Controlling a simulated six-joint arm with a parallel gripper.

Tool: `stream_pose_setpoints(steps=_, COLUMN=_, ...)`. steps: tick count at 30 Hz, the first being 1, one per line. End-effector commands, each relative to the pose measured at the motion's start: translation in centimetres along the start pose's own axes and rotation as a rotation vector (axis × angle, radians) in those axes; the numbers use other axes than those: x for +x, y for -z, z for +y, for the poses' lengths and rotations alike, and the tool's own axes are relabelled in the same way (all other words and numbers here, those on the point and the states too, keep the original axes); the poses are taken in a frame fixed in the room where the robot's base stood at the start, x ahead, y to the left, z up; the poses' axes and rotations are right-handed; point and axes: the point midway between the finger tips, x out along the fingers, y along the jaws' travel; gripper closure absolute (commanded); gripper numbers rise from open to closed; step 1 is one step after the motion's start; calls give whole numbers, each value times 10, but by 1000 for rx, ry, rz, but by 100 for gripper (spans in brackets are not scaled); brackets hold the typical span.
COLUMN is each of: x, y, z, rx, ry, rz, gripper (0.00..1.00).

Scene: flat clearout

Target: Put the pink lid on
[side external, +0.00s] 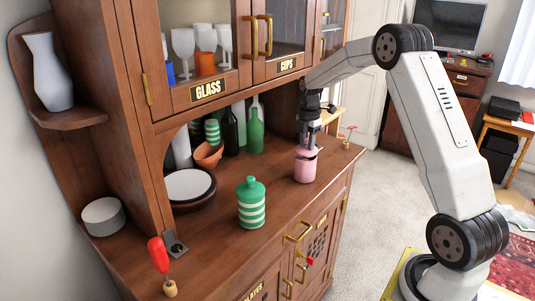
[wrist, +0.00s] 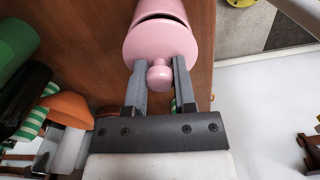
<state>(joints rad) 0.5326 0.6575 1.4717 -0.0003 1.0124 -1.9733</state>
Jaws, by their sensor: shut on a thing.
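The pink lid (wrist: 160,45) is a round disc with a small ball knob. My gripper (wrist: 159,66) is shut on the lid's knob, one finger on each side. The pink jar (side external: 305,170) stands upright on the wooden counter near its right end. The lid shows in the side view (side external: 304,151) at the jar's mouth, under my gripper (side external: 307,141). A dark gap shows between lid and jar in both views, so the lid looks not flush with the rim. Whether it touches the rim somewhere, I cannot tell.
A green-and-white striped jar (side external: 251,205) stands on the counter left of the pink jar. Green (side external: 255,132) and dark bottles, an orange bowl (side external: 208,155) and a stack of plates (side external: 190,187) are farther back. The upper cabinet (side external: 205,92) overhangs the counter's rear.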

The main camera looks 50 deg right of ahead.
Motion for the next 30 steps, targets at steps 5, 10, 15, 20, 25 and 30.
stream_pose_setpoints(steps=5, x=0, y=0, z=0, rx=0, ry=0, rz=0, gripper=100)
stream_pose_setpoints(steps=10, x=1, y=0, z=0, rx=0, ry=0, rz=0, gripper=100)
stream_pose_setpoints(steps=15, x=4, y=0, z=0, rx=0, ry=0, rz=0, gripper=100)
stream_pose_setpoints(steps=20, x=7, y=0, z=0, rx=0, ry=0, rz=0, gripper=100)
stream_pose_setpoints(steps=25, x=10, y=0, z=0, rx=0, ry=0, rz=0, gripper=100)
stream_pose_setpoints(steps=30, x=13, y=0, z=0, rx=0, ry=0, rz=0, gripper=100)
